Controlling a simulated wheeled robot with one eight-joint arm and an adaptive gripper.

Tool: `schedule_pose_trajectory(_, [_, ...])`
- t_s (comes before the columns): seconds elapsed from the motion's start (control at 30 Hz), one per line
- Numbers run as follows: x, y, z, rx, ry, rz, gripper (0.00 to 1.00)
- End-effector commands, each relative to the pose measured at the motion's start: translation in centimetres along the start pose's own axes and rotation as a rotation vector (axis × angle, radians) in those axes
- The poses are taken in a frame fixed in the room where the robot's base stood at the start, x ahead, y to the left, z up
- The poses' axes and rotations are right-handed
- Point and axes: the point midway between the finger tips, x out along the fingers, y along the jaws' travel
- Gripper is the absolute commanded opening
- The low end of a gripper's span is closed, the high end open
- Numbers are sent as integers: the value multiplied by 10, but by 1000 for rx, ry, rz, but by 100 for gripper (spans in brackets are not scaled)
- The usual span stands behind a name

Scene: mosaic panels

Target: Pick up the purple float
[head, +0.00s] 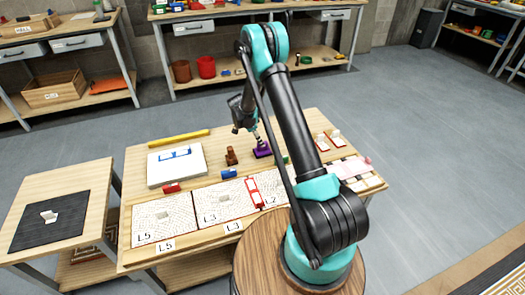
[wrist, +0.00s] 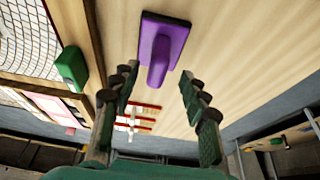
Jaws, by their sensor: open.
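The purple float (head: 262,150) lies on the wooden worktable, right of the small brown block. In the wrist view the purple float (wrist: 163,48) shows a flat rectangular plate with a raised purple handle towards me. My gripper (wrist: 157,80) is open, with its two fingers spread to either side below the float's handle. Nothing is between the fingertips. In the head view my gripper (head: 254,134) is just above and behind the float; its fingers are small and partly hard to make out there.
A green block (wrist: 71,66) lies left of the float in the wrist view. A brown block (head: 231,156), a blue block (head: 228,173) and a red block (head: 172,187) stand nearby. Speckled panels (head: 165,219) line the front edge. A white board (head: 165,176) lies at left.

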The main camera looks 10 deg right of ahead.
Motion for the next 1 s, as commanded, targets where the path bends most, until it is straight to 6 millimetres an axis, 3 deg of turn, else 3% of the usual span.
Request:
schedule_pose_trajectory(0.3, [42,3,0,1,0,0,45])
schedule_pose_trajectory(0.57, [47,3,0,0,0,-1,45])
schedule_pose_trajectory(0.93, [46,3,0,0,0,0,0])
schedule_pose_trajectory(1.0, [46,3,0,0,0,0,0])
